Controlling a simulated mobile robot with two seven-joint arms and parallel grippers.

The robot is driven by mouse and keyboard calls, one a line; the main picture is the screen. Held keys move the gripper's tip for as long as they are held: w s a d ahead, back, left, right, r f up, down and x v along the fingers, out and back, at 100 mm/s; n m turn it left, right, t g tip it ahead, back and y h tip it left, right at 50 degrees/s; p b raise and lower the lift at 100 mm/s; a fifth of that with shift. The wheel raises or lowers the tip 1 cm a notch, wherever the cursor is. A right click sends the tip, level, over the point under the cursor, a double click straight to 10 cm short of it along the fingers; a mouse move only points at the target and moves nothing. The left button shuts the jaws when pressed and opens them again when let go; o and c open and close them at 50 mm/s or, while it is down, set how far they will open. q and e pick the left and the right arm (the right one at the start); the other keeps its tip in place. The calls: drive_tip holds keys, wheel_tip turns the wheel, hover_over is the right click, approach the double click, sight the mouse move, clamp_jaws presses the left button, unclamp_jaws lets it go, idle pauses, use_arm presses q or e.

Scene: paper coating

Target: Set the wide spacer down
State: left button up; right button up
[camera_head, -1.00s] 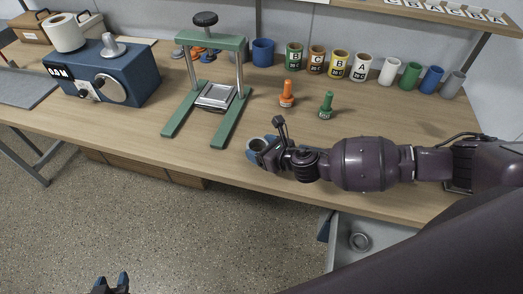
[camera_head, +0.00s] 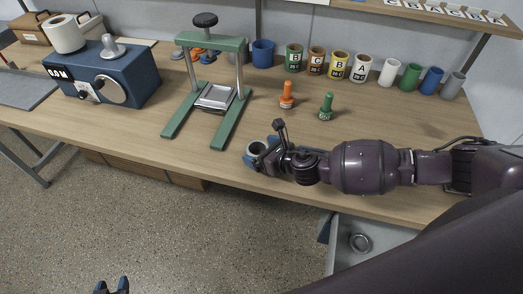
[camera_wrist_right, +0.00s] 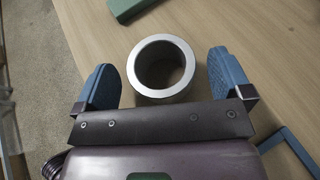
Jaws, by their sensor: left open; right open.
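The wide spacer (camera_head: 256,148) is a short, thick grey metal ring. It stands on the wooden table near its front edge. In the right wrist view the spacer (camera_wrist_right: 161,67) sits upright between the two blue fingers of my right gripper (camera_wrist_right: 164,84), with a gap on each side. My right gripper (camera_head: 262,154) is open around it and also shows in the head view. My left gripper (camera_head: 112,286) is at the bottom edge of the head view, open and empty, away from the table.
A green press frame (camera_head: 228,122) stands just behind and left of the spacer. An orange-topped piece (camera_head: 287,96) and a green one (camera_head: 326,107) stand behind my right arm. Several coloured cups (camera_head: 338,64) line the back. A grey drawer (camera_head: 375,262) holding a metal ring (camera_head: 359,243) is below the table.

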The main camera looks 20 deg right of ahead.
drive_tip(key=v, duration=1.2)
drive_tip(key=shift+f, duration=0.15)
